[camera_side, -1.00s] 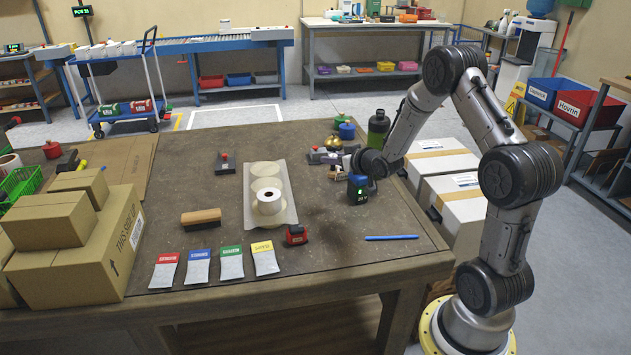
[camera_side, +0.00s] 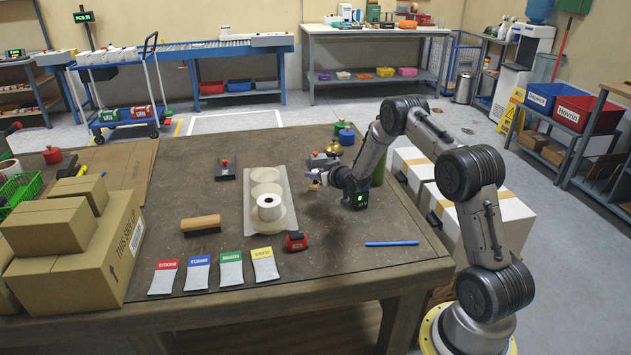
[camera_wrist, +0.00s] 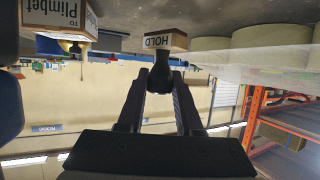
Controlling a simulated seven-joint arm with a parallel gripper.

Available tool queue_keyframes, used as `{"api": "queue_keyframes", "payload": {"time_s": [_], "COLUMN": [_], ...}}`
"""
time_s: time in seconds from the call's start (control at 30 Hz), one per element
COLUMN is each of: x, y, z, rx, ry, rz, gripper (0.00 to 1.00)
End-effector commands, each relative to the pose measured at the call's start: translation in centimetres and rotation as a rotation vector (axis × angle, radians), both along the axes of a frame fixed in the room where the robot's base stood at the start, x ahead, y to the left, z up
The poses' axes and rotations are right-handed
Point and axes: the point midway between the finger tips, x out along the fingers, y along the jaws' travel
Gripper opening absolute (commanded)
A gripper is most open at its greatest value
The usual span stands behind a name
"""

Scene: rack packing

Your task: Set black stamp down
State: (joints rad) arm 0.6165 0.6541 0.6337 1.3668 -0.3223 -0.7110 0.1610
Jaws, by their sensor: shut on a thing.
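My gripper (camera_wrist: 163,80) is shut on the black handle of the black stamp (camera_wrist: 161,68) in the wrist view, which looks upside down. The stamp's wooden block, lettered HOLD, points toward the table surface. It looks upright; I cannot tell whether its base touches the table. In the side view, my gripper (camera_side: 321,178) is low over the table, just right of the pale tray (camera_side: 286,178). The stamp there is small and partly hidden by the gripper.
The tray holds cream discs (camera_side: 265,175) and a white roll (camera_side: 269,207). A red tape measure (camera_side: 296,241) lies in front.

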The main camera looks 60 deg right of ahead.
Motion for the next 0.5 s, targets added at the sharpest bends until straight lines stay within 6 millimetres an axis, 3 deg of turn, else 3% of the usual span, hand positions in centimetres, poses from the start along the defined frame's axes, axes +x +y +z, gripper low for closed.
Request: {"api": "queue_keyframes", "payload": {"time_s": [0.13, 0.5], "x": [-0.1, -0.1], "y": [0.1, 0.1], "z": [-2.3, -2.7], "rx": [0.002, 0.001], "ry": [0.004, 0.002], "rz": [0.000, 0.000], "gripper": [0.00, 0.00]}}
